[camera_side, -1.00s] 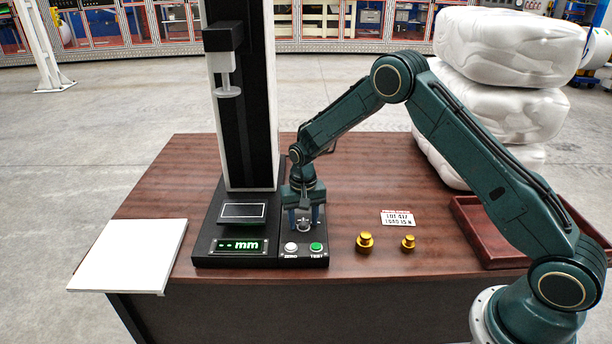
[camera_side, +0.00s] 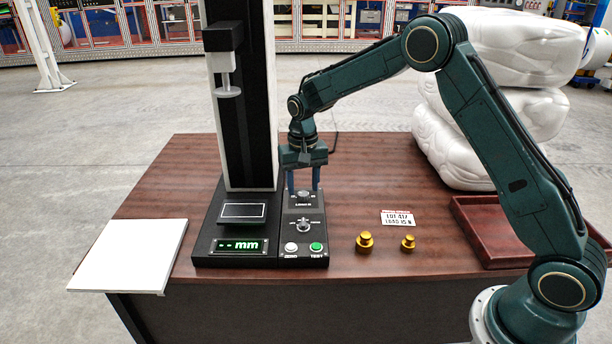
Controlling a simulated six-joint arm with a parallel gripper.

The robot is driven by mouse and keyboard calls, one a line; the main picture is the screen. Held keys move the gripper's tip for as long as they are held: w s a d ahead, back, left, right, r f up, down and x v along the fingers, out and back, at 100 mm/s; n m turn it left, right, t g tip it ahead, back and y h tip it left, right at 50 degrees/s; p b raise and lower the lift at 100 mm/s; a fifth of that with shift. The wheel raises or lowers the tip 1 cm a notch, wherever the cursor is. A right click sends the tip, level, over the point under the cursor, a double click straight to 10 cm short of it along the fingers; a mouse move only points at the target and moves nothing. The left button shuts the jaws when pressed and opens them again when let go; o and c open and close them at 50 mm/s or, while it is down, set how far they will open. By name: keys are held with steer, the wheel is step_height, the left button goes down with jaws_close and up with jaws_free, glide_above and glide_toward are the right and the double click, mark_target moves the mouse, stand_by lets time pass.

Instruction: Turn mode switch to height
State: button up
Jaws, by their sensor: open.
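The black control panel (camera_side: 288,238) stands on the table beside the machine column. It carries an upper knob (camera_side: 304,196) and a lower knob (camera_side: 303,227), with small labels too small to read surely, so I cannot tell which is the mode switch by its label. The green display (camera_side: 240,246) reads dashes and "mm". My gripper (camera_side: 303,188) points down with its blue fingers apart, one on each side of the upper knob as seen here. It is empty. Whether the fingers are level with that knob or above it is unclear. The lower knob is uncovered.
A white ZERO button (camera_side: 291,247) and a green TEST button (camera_side: 316,247) sit at the panel front. Two brass weights (camera_side: 364,241) and a label card (camera_side: 397,219) lie to the right. A red tray (camera_side: 490,235) is further right. The tall column (camera_side: 247,120) rises close left.

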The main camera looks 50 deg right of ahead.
step_height(320, 180, up, 2)
steer(key=shift+r, duration=0.15)
stand_by(0.4)
steer(key=s+a+r+n+t, duration=0.1)
steer(key=s+r+n+t, duration=0.2)
steer(key=s+r, duration=1.2)
steer(key=s+r+n+t, duration=0.2)
steer(key=s+n, duration=0.1)
steer(key=s, duration=1.7)
steer(key=shift+s+a+r+t, duration=0.25)
steer(key=shift+a+r+t, duration=0.05)
